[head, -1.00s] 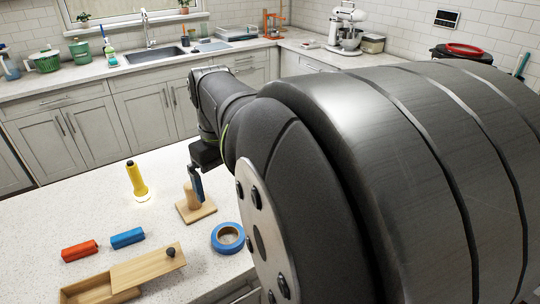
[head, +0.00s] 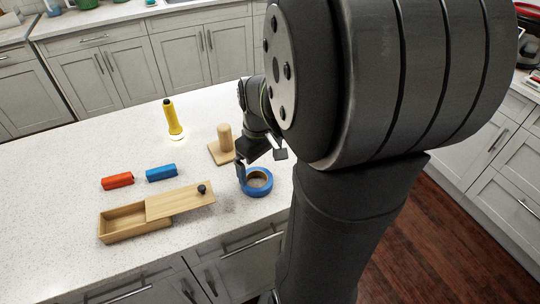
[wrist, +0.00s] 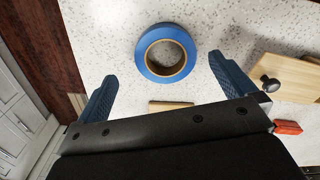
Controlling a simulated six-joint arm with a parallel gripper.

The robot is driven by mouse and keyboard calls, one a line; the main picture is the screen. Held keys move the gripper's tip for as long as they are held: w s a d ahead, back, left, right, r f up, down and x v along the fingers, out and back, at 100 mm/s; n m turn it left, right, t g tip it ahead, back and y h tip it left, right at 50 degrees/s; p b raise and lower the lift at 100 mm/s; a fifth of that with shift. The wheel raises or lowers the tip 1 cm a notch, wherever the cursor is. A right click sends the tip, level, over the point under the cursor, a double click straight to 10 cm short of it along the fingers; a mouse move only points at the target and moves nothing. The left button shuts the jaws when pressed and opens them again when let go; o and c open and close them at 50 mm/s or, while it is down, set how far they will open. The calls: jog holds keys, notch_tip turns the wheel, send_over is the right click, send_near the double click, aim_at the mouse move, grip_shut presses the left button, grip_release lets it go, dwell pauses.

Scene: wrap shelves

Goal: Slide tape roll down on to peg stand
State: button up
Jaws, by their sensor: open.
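The blue tape roll (head: 262,190) lies flat on the white counter near its front edge; it also shows in the wrist view (wrist: 142,56), with its tan core and open centre facing up. The wooden peg stand (head: 224,137), a square base with an upright round peg, stands just behind and left of the roll, its peg bare. In the wrist view only a strip of wood (wrist: 171,106), apparently its base, shows past my gripper's body. My gripper (head: 260,162) is open and empty above the roll; in the wrist view its blue fingers (wrist: 162,69) are spread wide.
A wooden box with a sliding lid and dark knob (head: 128,222) sits left of the roll. Red (head: 117,180) and blue (head: 161,172) blocks lie behind it. A yellow flashlight (head: 173,118) stands farther back. Counter left of the flashlight is clear.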

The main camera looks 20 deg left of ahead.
jog(key=f, duration=0.5)
jog(key=shift+s+a+f, duration=0.15)
jog(key=shift+s, duration=0.1)
jog(key=c, duration=1.1)
jog(key=shift+o, duration=0.2)
jog(key=shift+r, duration=0.7)
notch_tip(320, 180, up, 3)
jog(key=shift+f, duration=0.1)
jog(key=d+r, duration=0.7)
jog(key=d, duration=0.4)
notch_tip(320, 180, up, 3)
send_over(259, 174)
jog(key=w+d, duration=0.3)
jog(key=w+a+r, duration=0.1)
jog(key=a, duration=0.6)
jog(key=w+a+r, duration=0.2)
jog(key=a, duration=0.6)
jog(key=shift+a+n, duration=0.15)
jog(key=shift+n, duration=0.25)
jog(key=shift+r, duration=0.1)
